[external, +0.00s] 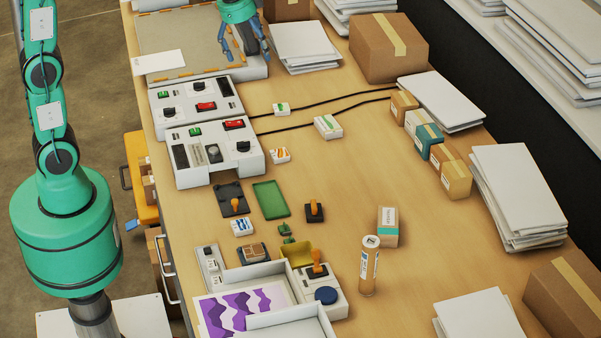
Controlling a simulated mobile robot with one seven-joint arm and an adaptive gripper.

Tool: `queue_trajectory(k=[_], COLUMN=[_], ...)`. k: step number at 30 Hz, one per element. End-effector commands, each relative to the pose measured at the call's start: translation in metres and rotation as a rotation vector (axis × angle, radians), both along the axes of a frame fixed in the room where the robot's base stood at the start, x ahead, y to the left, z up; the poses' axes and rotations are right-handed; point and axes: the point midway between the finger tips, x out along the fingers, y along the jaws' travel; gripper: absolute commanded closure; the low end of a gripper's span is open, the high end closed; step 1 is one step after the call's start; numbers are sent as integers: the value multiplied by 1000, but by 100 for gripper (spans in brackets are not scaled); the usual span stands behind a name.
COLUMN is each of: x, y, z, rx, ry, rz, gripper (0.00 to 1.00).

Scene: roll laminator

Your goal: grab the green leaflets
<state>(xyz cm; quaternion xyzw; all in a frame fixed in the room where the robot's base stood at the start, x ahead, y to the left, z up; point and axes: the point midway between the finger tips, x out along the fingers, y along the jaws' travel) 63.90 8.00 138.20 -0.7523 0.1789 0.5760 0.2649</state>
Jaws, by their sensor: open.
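A flat dark green rectangle (271,199) lies on the table near the middle; it looks like a thin stack or shallow tray, and I cannot tell for certain that it is the green leaflets. Small green pieces (286,232) sit just below it in the picture. My gripper (252,48) is at the top, over the right part of the grey laminator bed (175,42). Its fingers are apart and nothing shows between them. It is far from the green rectangle.
Control boxes (215,148) with cables stand between my gripper and the green rectangle.

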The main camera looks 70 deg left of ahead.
Motion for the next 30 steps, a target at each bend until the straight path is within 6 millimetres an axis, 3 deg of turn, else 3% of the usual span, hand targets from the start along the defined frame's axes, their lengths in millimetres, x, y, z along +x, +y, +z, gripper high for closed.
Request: queue_trajectory(k=[14,30], x=[106,203], y=[47,107], z=[-40,-123], rx=[51,82], ry=[83,169], rz=[-208,-453], gripper=[7,7])
